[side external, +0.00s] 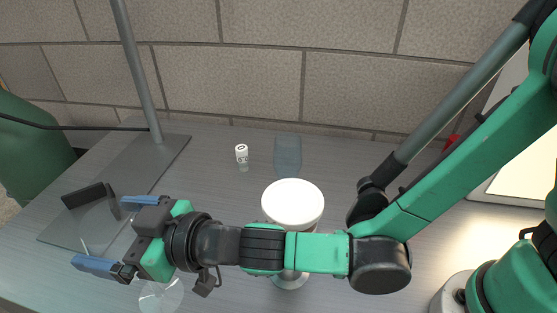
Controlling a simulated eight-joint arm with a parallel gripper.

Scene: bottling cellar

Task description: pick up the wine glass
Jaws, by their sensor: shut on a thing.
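The wine glass is clear and hard to make out; its round foot (160,297) shows at the lower left, below my gripper (100,231). Faint edges of its bowl show between the two blue fingers. My gripper reaches in from the right and is shut on the glass, with one finger on its far side and one on its near side. The stem is mostly hidden behind my gripper. I cannot tell whether the foot touches the table.
A stemmed vessel with a white round top (292,202) stands behind my arm, partly hidden. A small white-capped vial (242,155) and a clear bluish block (287,155) stand farther back. A grey stand plate with pole (142,75) and a black bracket (88,195) are at left.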

